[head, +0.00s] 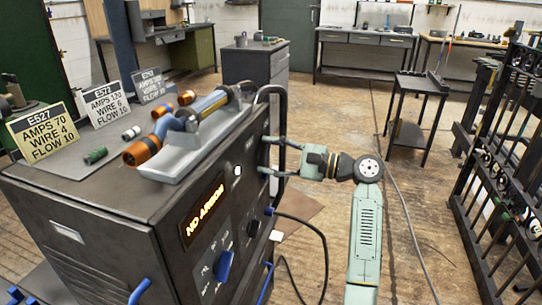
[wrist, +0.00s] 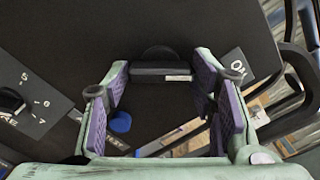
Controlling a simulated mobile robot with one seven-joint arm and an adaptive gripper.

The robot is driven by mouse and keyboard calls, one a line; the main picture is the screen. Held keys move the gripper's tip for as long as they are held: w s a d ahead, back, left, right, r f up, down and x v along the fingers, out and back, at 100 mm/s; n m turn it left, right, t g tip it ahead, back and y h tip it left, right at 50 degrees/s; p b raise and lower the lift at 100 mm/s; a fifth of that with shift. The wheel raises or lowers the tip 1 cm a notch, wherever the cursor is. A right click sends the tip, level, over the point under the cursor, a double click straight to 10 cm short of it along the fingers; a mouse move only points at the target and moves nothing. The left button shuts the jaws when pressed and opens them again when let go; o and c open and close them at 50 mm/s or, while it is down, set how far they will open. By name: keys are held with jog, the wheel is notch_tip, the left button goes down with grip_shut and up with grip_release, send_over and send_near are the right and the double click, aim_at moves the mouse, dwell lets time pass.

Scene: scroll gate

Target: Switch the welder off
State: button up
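The welder (head: 110,225) is a large dark cabinet at the left in the head view. My gripper (head: 264,156) is at the upper right of the welder's front panel. In the wrist view my gripper (wrist: 160,92) is open, with purple pads apart. A dark switch (wrist: 160,70) with a bar-shaped handle shows between and just beyond the fingertips. No contact is visible. I cannot make out the switch in the head view.
A blue knob (head: 222,266) and a dark knob (head: 253,228) are lower on the panel. A black rack (head: 500,185) stands right. Cables cross the floor.

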jog(key=c, duration=0.7)
jog(key=shift+n, duration=0.4)
jog(key=shift+n+b, duration=3.4)
jog(key=shift+n, duration=4.1)
jog(key=shift+r, duration=0.1)
jog(key=o, duration=1.1)
